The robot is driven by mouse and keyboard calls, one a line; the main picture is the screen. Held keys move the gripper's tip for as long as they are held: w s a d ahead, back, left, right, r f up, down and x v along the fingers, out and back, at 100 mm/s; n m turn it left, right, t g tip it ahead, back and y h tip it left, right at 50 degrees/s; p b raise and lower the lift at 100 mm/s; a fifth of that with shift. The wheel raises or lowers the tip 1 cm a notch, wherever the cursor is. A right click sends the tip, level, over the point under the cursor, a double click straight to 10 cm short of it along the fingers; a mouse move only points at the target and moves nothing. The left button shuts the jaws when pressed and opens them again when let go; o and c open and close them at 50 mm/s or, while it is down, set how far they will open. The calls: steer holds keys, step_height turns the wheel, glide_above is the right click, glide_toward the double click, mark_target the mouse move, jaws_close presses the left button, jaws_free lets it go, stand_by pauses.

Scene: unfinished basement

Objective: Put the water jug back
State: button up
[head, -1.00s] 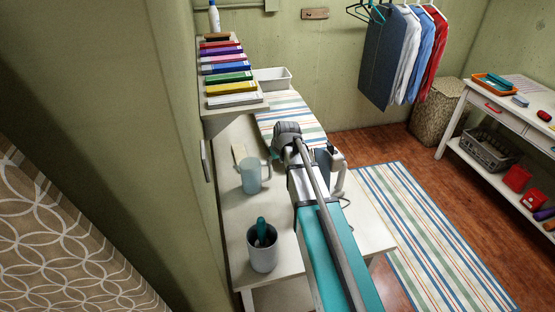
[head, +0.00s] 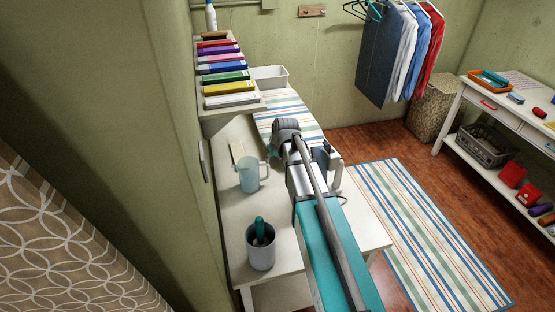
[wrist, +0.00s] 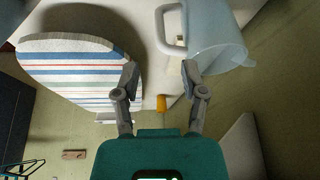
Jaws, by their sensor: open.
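The water jug (head: 248,176) is pale blue and translucent, with a handle on its right side. It stands upright on the white table (head: 232,215) in the head view. In the wrist view the jug (wrist: 212,30) fills the upper right, its pale handle pointing left. My gripper (wrist: 160,72) is open, with nothing between its fingers. Its right fingertip appears close to the jug's lower edge, just below the handle in the picture; I cannot tell whether they touch.
A grey cup (head: 260,252) with a teal-handled item stands nearer on the table. A striped ironing board (head: 285,108) lies beyond the jug. The wall is close on the left.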

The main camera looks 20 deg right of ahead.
steer(key=s+a+m+g, duration=0.1)
steer(key=s+a+g, duration=0.1)
steer(key=s, duration=0.9)
steer(key=s+a+f+m+g+h, duration=0.1)
steer(key=s+g, duration=0.1)
steer(key=s, duration=0.9)
steer(key=shift+s+a+f, duration=0.2)
steer(key=shift+s+a, duration=0.15)
steer(key=shift+c, duration=0.2)
stand_by(0.3)
